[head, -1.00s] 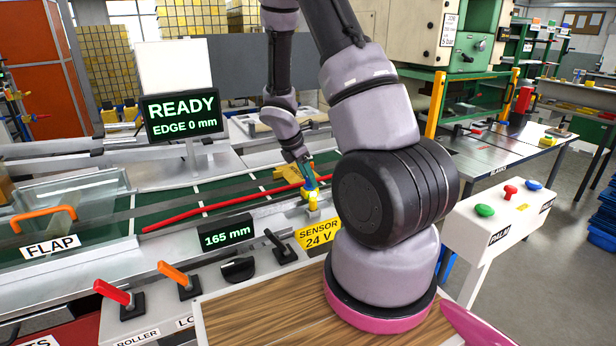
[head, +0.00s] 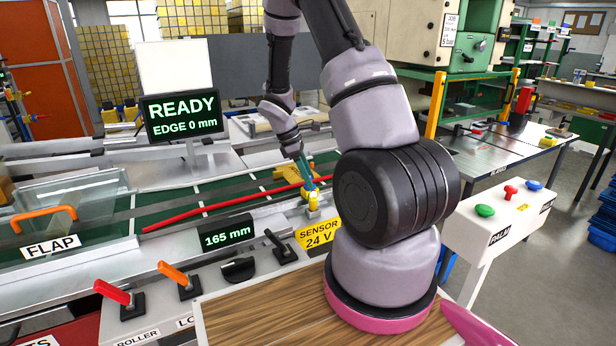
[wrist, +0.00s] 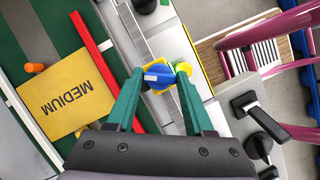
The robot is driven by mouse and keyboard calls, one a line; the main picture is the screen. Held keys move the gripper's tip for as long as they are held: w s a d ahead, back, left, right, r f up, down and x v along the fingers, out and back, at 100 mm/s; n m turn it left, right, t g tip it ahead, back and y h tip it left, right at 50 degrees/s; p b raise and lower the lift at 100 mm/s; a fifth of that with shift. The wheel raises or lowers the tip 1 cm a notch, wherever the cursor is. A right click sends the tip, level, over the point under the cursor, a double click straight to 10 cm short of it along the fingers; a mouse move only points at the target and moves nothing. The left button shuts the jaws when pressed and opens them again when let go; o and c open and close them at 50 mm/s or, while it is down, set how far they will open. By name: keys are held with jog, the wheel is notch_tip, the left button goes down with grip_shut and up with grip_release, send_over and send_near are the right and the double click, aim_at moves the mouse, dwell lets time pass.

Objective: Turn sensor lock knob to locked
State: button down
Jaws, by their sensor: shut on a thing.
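In the wrist view, the sensor lock knob (wrist: 157,77) is blue with a white stripe, with yellow parts around it. My gripper (wrist: 160,71) has its green fingers closed on either side of the knob. In the head view, my gripper (head: 309,183) points down at the yellow sensor body (head: 313,201) beside the conveyor, above the "SENSOR 24 V" sign (head: 319,235). The knob is mostly hidden there by the fingers. I cannot read any locked mark.
A red rail (head: 225,212) runs along the green belt, and a yellow "MEDIUM" plate (wrist: 68,101) lies beside it. A display (head: 182,116) reads "READY, EDGE 0 mm".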

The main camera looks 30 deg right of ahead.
jog(key=m+y, duration=0.1)
jog(key=m, duration=0.2)
jog(key=m+g, duration=0.1)
jog(key=m, duration=0.2)
jog(key=shift+w+d+m+g+y, duration=0.2)
jog(key=shift+m+g+y, duration=0.1)
jog(key=shift+y, duration=0.1)
jog(key=m+y, duration=0.1)
jog(key=m, duration=0.4)
jog(key=shift+d+g+y, duration=0.1)
jog(key=shift+g+y, duration=0.2)
jog(key=shift+y, duration=0.1)
jog(key=shift+c, duration=1.4)
grip_release()
jog(key=v, duration=1)
jog(key=shift+w+r, duration=0.2)
jog(key=shift+r, duration=0.15)
